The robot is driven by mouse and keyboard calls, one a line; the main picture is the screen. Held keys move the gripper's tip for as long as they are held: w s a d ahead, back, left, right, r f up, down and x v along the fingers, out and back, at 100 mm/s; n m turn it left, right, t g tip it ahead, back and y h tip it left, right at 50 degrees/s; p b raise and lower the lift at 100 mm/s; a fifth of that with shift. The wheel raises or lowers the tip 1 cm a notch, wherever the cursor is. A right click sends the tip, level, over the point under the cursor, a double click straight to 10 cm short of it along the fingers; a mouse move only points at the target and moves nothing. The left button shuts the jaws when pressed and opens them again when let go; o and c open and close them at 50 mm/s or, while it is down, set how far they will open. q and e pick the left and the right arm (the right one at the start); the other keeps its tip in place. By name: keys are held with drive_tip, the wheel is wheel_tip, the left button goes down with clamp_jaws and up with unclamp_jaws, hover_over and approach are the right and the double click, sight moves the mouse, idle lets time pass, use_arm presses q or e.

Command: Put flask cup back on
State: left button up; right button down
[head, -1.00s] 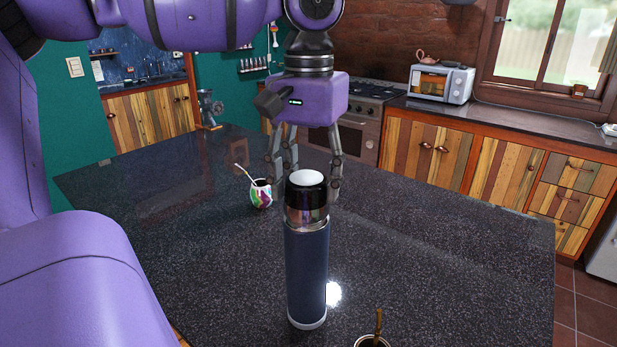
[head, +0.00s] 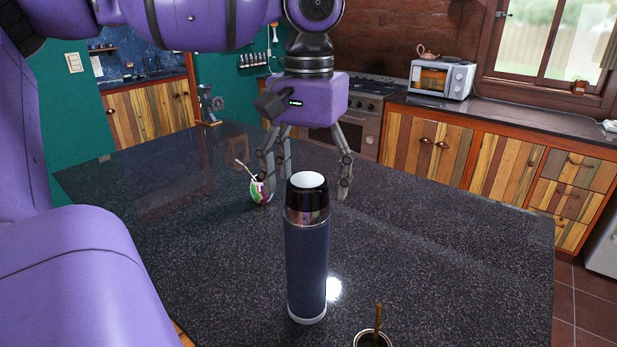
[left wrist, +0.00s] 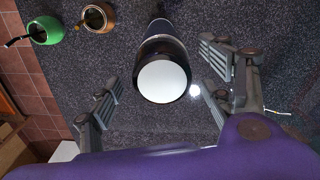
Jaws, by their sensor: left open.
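The dark blue flask (head: 307,268) stands upright on the dark speckled table. Its shiny black cup (head: 307,203) with a white top sits on its upper end. My left gripper (head: 306,190) points down, open, with its fingers spread to either side of the cup and apart from it. In the left wrist view the cup's white top (left wrist: 162,82) shows between the two open fingers (left wrist: 168,98), with a gap on both sides. The flask's body is mostly hidden below the cup there. My right gripper is not in view.
A colourful gourd (head: 261,193) with a straw stands behind, partly covered by a left finger. A brown gourd cup (head: 372,339) is at the front edge; it and a green one (left wrist: 45,30) show in the left wrist view. The table's right side is clear.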

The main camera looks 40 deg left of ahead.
use_arm(q)
drive_tip(key=shift+r, duration=0.1)
wheel_tip(320, 180, up, 12)
idle(0.4)
idle(0.6)
